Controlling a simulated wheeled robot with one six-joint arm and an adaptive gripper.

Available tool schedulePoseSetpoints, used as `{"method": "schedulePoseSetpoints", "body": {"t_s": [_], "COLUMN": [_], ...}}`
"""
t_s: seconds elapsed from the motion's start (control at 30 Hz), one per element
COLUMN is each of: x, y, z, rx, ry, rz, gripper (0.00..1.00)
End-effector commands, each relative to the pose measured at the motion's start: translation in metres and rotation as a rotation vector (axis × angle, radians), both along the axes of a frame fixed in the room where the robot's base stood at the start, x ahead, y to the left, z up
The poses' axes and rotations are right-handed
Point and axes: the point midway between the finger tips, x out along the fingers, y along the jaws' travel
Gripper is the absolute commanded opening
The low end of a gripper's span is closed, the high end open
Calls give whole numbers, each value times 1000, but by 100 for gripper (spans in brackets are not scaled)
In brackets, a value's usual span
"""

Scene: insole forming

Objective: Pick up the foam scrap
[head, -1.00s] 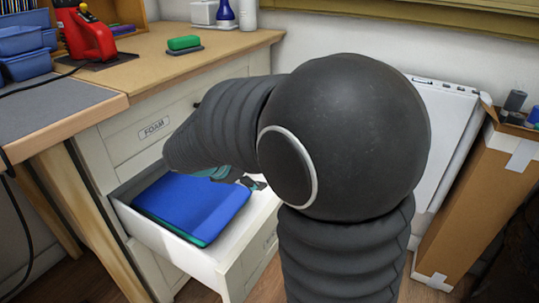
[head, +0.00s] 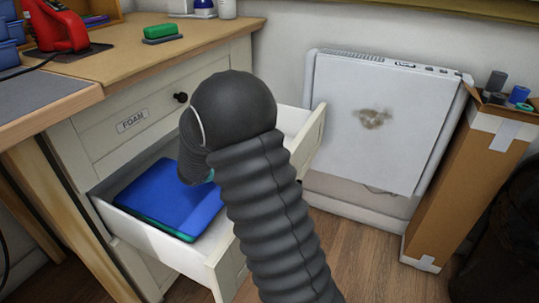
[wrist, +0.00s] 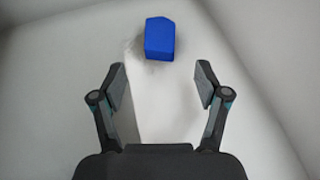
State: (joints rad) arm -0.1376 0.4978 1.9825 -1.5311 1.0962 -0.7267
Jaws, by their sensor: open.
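A small blue block, which looks like the foam scrap (wrist: 159,38), lies on a pale surface in the wrist view. It is just beyond the fingertips and centred between them. My gripper (wrist: 160,85) is open, with one finger on each side and nothing between them. In the head view my arm reaches down over the open drawer (head: 150,238), and it hides my gripper and the scrap. Blue foam sheets (head: 175,198), with green beneath, lie in the left part of that drawer.
Pale drawer walls rise around my gripper in the wrist view. A green block (head: 158,31) sits on the wooden worktop (head: 130,62). A white radiator-like panel (head: 385,120) stands against the wall, with a tall cardboard box (head: 465,175) at right. Some floor is clear between.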

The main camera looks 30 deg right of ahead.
Motion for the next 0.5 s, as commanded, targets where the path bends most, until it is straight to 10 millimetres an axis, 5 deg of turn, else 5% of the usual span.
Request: {"method": "schedulePoseSetpoints", "body": {"t_s": [0.5], "x": [16], "y": [-38], "z": [-17], "rx": [1], "ry": [1], "rz": [-3], "gripper": [74]}}
